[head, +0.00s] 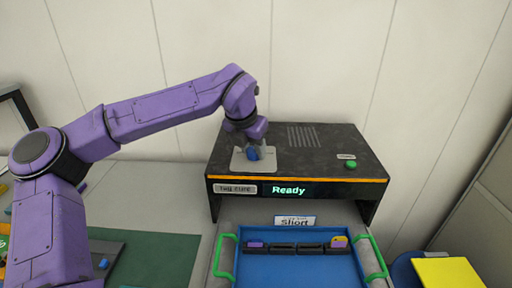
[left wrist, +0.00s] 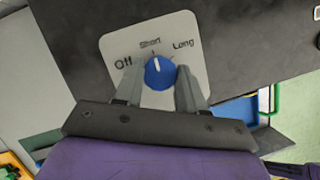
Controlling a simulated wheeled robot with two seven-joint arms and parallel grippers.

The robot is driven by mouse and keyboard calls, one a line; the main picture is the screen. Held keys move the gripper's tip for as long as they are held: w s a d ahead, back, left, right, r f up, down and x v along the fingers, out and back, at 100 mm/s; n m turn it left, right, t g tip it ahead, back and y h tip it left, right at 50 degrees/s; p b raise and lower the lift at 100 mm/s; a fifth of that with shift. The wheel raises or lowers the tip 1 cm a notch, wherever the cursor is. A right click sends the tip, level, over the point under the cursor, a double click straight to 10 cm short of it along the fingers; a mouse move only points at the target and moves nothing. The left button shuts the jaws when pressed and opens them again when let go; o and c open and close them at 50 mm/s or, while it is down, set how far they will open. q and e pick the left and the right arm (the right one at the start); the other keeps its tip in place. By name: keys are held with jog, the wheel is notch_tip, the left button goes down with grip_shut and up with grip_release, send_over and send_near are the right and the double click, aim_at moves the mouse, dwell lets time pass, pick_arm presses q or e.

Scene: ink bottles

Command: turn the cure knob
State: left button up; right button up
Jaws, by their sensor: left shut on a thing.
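The cure knob (left wrist: 158,72) is round and blue with a white pointer line. It sits on a light plate (left wrist: 182,24) marked Off, Short and Long, and its pointer is towards Short. My left gripper (left wrist: 158,80) has one finger on each side of the knob and is shut on it. In the head view my left gripper (head: 250,141) comes down from above onto the knob (head: 253,154) on top of the dark cure unit (head: 315,148). The unit's display (head: 289,190) reads "Ready". My right gripper is not in view.
A green button (head: 351,165) sits at the unit's right. In front, a blue tray (head: 300,269) with green handles holds a dark rack with purple and yellow items. A card (head: 295,220) reading "Short" stands behind it. A yellow pad (head: 448,272) lies at right.

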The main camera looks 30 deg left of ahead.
pick_arm(q)
jog(key=shift+w+r, duration=0.1)
jog(key=shift+r, duration=0.15)
jog(key=o, duration=0.9)
jog(key=shift+o, duration=0.8)
jog(key=shift+f, duration=0.15)
jog(key=b+v, duration=0.1)
jog(key=v, duration=0.9)
jog(key=shift+r, duration=0.2)
